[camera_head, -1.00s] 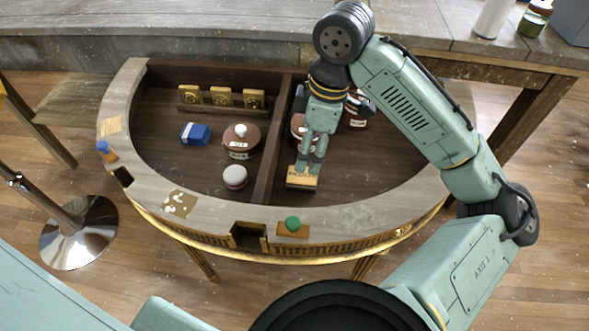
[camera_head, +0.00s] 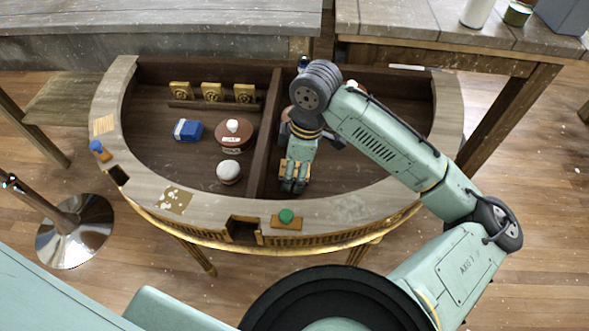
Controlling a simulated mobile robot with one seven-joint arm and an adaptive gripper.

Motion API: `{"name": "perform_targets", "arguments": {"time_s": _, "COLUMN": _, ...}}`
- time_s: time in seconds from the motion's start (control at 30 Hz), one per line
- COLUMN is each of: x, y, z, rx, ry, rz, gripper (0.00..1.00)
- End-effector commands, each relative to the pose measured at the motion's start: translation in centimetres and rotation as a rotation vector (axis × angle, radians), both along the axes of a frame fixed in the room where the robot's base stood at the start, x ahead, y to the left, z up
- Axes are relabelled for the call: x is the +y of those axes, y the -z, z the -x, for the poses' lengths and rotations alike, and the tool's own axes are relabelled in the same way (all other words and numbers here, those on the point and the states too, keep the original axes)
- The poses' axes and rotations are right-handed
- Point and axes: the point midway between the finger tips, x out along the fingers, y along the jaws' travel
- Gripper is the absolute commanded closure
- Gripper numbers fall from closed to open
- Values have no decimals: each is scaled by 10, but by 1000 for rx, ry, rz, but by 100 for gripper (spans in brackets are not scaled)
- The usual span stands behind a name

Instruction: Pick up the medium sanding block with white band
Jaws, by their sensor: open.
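A blue block with a white band (camera_head: 188,130) lies in the left compartment of the half-round console (camera_head: 345,210), left of a brown round pot. My gripper (camera_head: 292,188) is in the right compartment, just right of the divider, pointing down with its jaws open. A tan block (camera_head: 302,171) is at its fingers, partly hidden by them; I cannot tell whether they touch it. No white band is visible on the tan block. The blue block is well away from my gripper, across the divider.
The brown pot (camera_head: 233,140) and a white round object (camera_head: 229,171) stand left of the divider (camera_head: 271,130). Several gold plaques (camera_head: 211,92) line the back. A green button (camera_head: 286,216) sits on the front rim. My arm hides much of the right compartment.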

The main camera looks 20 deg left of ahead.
Motion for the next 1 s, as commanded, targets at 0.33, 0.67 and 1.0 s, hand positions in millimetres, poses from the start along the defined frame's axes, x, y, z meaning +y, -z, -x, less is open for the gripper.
{"name": "perform_targets", "arguments": {"time_s": 0.33, "x": 0, "y": 0, "z": 0, "rx": 0, "ry": 0, "rz": 1, "gripper": 54}}
{"name": "perform_targets", "arguments": {"time_s": 0.67, "x": 0, "y": 0, "z": 0, "rx": 0, "ry": 0, "rz": 1, "gripper": 76}}
{"name": "perform_targets", "arguments": {"time_s": 1.0, "x": 0, "y": -1, "z": 0, "rx": 0, "ry": 0, "rz": 1, "gripper": 87}}
